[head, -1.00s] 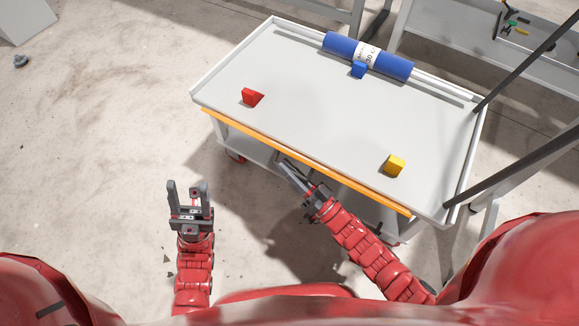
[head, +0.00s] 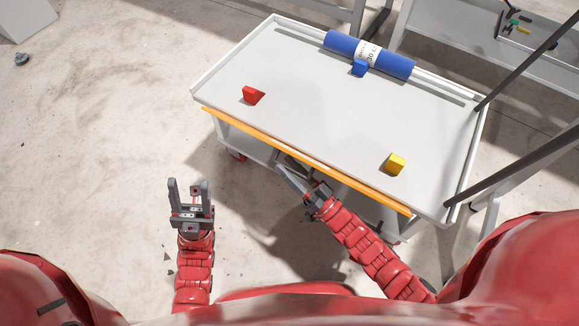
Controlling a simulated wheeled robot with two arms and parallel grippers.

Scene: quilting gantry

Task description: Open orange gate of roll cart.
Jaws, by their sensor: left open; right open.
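The roll cart (head: 300,105) is a light grey cart with a raised rim, standing in front of me. Its orange gate (head: 258,131) is a long bar along the near edge of the top, and it looks folded down below the tray's near edge. My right gripper (head: 291,174) is open and empty, just below and in front of the gate's middle; I cannot tell whether it touches the gate. My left gripper (head: 188,184) is open and empty over the floor, left of and nearer than the cart.
A blue roll (head: 338,44) lies at the cart's far side with a blue block (head: 360,68) against it. A red block (head: 251,94) and a yellow block (head: 396,164) sit on the top. Dark posts (head: 520,165) stand at the right.

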